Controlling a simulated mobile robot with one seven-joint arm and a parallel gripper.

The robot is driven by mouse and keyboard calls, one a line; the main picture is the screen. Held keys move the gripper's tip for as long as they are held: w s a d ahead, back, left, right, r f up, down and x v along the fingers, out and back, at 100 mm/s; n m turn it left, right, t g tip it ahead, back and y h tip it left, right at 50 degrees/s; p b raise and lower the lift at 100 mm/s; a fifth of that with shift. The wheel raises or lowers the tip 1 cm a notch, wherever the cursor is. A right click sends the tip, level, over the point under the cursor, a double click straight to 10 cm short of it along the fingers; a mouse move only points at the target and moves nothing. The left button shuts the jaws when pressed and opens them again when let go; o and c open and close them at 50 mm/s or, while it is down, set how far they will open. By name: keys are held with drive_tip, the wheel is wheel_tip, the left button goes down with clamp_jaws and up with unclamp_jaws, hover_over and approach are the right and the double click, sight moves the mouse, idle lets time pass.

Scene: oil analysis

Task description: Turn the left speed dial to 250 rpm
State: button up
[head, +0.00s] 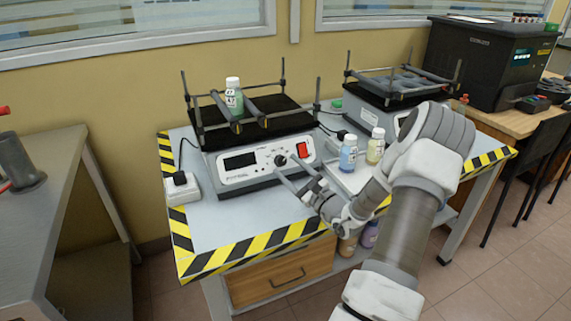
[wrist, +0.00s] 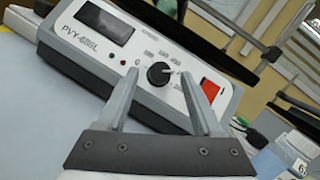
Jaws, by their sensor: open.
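The left shaker (head: 235,165) stands on the striped table with a black platform on top. Its speed dial (wrist: 158,76) is a round black knob on the front panel, between the dark display (wrist: 104,22) and the red switch (wrist: 209,90). A light pointer mark seems to face right, but the numbers are too small to read. The dial also shows in the head view (head: 280,160). My gripper (wrist: 160,78) is open and empty in front of the panel. In the wrist view its fingers lie left and right of the dial, with gaps. Their distance from the panel is unclear.
A green-labelled bottle (head: 234,97) stands on the shaker platform between the bars. A blue bottle (head: 348,152) and a yellowish bottle (head: 375,145) stand right of my gripper. A second shaker (head: 385,95) is behind them. The table's front left is clear.

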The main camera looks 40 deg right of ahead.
drive_tip(key=s, duration=0.5)
drive_tip(key=s+f+p, duration=0.1)
drive_tip(key=s, duration=0.4)
drive_tip(key=s+f+p, duration=0.1)
drive_tip(key=s, duration=0.4)
drive_tip(key=shift+s+f, duration=0.1)
drive_tip(key=shift+f, duration=0.15)
